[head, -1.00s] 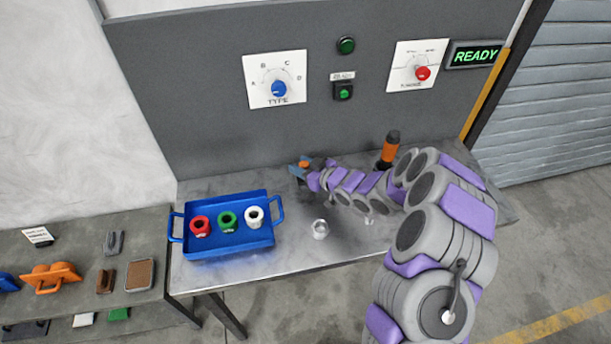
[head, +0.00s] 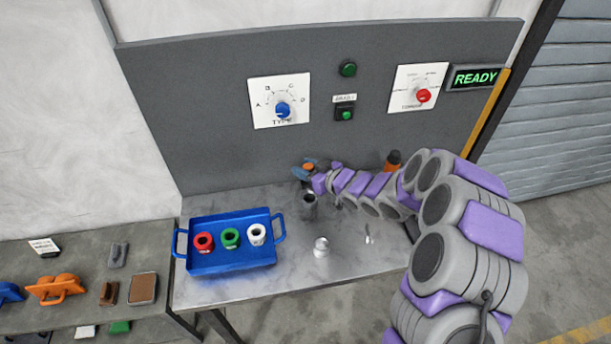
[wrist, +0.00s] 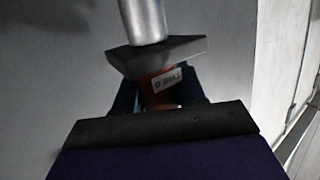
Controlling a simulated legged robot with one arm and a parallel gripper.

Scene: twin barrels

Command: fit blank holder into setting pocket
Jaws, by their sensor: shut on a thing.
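My gripper (head: 303,172) is at the back of the metal table, above its surface and in front of the grey panel. It is shut on an orange piece (head: 309,166), which looks like the blank holder. In the wrist view the orange holder (wrist: 158,80) has a white label, too blurred to read surely. A silver cylinder (wrist: 145,18) shows beyond the dark jaw plate; I cannot tell whether it belongs to the holder. A dark upright cylinder (head: 310,207) stands just below my gripper, apart from it. I cannot tell which part is the setting pocket.
A blue tray (head: 232,265) holds red, green and white rings. A silver cup (head: 321,248) and a small silver piece (head: 368,235) are on the table. An orange-black cylinder (head: 393,160) stands behind my arm. The panel carries two dials, and a sign (head: 476,77) reads READY.

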